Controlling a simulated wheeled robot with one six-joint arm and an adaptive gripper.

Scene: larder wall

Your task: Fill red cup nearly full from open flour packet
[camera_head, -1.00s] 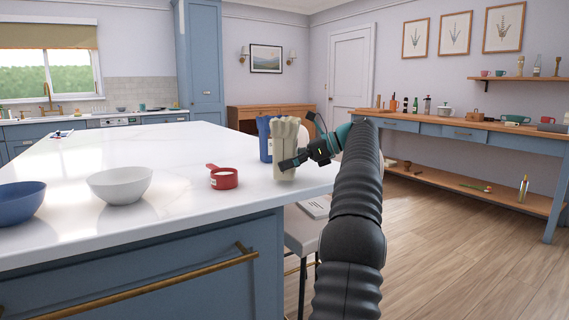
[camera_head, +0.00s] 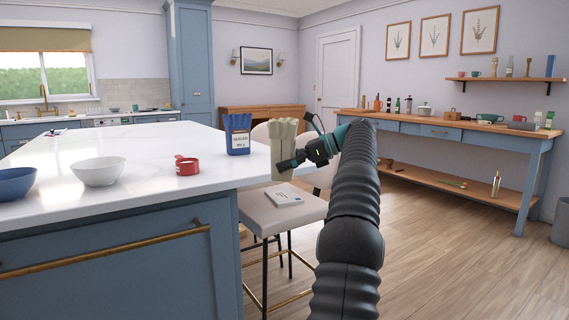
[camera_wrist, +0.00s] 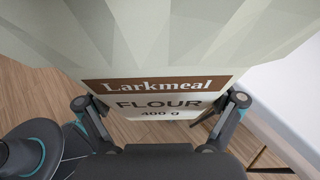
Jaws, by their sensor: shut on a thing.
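My gripper (camera_head: 301,160) is shut on the cream flour packet (camera_head: 284,140), which it holds upright past the right end of the white island top, over the floor and stool side. In the wrist view the packet (camera_wrist: 165,95) fills the middle, with the label "Larkmeal FLOUR 400 g" between my fingers. Its top looks ragged; the inside is not visible. The red cup (camera_head: 188,168), a measuring cup with a handle, stands on the island to the left of the packet, apart from it. Its contents cannot be seen.
A blue packet (camera_head: 237,134) stands between the cup and the flour packet, near the island's edge. A white bowl (camera_head: 98,172) and a blue bowl (camera_head: 14,184) are left of the cup. A stool with a booklet (camera_head: 284,196) is below my gripper. The island's middle is clear.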

